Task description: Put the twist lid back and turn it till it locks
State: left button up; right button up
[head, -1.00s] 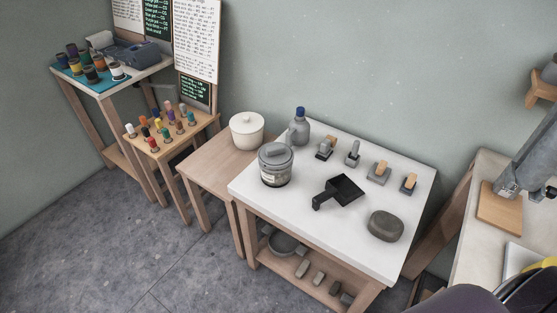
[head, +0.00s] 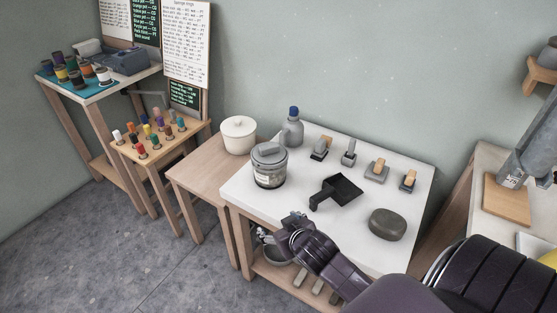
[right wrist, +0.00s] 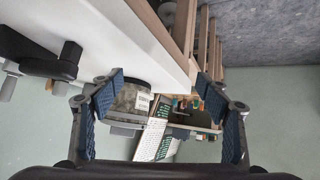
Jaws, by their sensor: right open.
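A glass jar (head: 270,176) with a label stands upright near the left edge of the white table. A grey twist lid (head: 268,152) with a raised grip sits on its top; whether it is locked I cannot tell. The jar also shows in the right wrist view (right wrist: 131,99), upside down and beyond the fingers. My right gripper (head: 280,227) is at the table's front edge, in front of the jar and apart from it. In the right wrist view its fingers (right wrist: 160,78) are wide apart with nothing held between them. My left gripper is not in view.
A black scoop (head: 340,189) and a dark grey rounded block (head: 387,224) lie right of the jar. A grey bottle with a blue cap (head: 293,127) stands behind it, and small stamp-like tools (head: 376,171) line the back. A cream lidded pot (head: 238,135) stands on the wooden side table.

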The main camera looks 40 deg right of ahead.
aim_at(270, 148)
jog(key=w+d+r+t, duration=0.2)
jog(key=w+d+r, duration=0.1)
jog(key=w, duration=0.2)
jog(key=w+d+r+t, duration=0.2)
jog(key=w+d+r, duration=0.1)
jog(key=w+r, duration=0.1)
jog(key=w+d+r+m+t, duration=0.1)
jog(key=w+d+r, duration=0.2)
jog(key=w+r, duration=0.1)
jog(key=shift+w+d+t+h, duration=0.4)
jog(key=shift+w, duration=0.4)
jog(key=shift+x, duration=3.5)
